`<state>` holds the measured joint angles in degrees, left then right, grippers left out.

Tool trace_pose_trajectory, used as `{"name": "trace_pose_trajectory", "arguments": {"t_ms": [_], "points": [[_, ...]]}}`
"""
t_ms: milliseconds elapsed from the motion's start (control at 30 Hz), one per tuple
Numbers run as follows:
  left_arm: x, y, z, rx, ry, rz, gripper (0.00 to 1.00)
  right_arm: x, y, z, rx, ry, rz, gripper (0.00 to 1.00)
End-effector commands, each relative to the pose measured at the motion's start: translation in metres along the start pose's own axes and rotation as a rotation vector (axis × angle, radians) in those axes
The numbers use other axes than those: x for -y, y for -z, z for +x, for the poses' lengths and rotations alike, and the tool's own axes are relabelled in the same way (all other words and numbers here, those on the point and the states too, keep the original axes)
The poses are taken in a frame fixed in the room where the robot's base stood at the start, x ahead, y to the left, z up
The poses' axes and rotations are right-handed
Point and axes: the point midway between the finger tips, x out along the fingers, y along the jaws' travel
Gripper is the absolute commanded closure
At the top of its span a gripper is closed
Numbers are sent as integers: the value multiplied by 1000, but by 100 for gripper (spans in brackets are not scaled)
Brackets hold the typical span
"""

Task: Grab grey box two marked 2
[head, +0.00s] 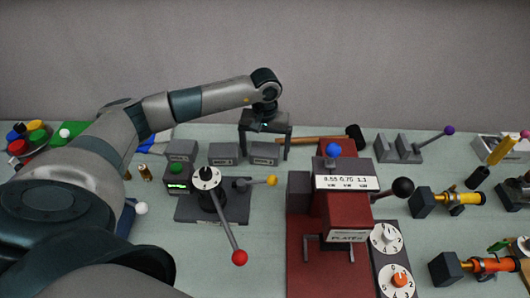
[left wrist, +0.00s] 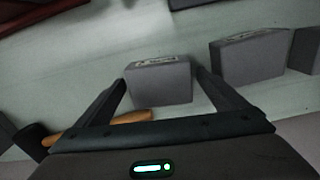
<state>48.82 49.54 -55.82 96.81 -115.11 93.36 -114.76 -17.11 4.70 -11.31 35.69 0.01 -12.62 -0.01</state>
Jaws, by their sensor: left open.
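Three grey boxes stand in a row at the back of the table in the head view: a left one (head: 180,150), a middle one (head: 223,154) and a right one (head: 264,155). Their labels are too small to read, so I cannot tell which is marked 2. My left gripper (head: 264,147) is open and empty, its fingers on either side of the right box. In the left wrist view this box (left wrist: 160,83) sits between and beyond the fingertips, and the middle box (left wrist: 250,58) is beside it. My right gripper is not in view.
A hammer (head: 310,139) lies behind and right of the boxes. A lever device (head: 225,213) stands in front of them, and a red press (head: 305,225) to the right. Grey V-blocks (head: 398,150) stand farther right.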

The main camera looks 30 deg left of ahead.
Motion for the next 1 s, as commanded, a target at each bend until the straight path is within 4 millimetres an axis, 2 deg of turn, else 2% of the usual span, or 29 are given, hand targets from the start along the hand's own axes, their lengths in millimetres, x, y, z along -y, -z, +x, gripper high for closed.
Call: {"name": "trace_pose_trajectory", "arguments": {"t_ms": [233, 267, 400, 467, 800, 1000], "points": [[0, 0, 0, 0, 0, 0, 8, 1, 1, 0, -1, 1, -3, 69], [0, 0, 0, 0, 0, 0, 10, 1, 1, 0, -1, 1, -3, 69], [0, 0, 0, 0, 0, 0, 44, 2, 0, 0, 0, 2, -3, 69], [0, 0, 0, 0, 0, 0, 56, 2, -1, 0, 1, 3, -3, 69], [0, 0, -2, -1, 0, 0, 56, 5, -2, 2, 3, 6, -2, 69], [0, 1, -14, -3, -1, 0, 56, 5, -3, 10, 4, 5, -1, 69]]}}
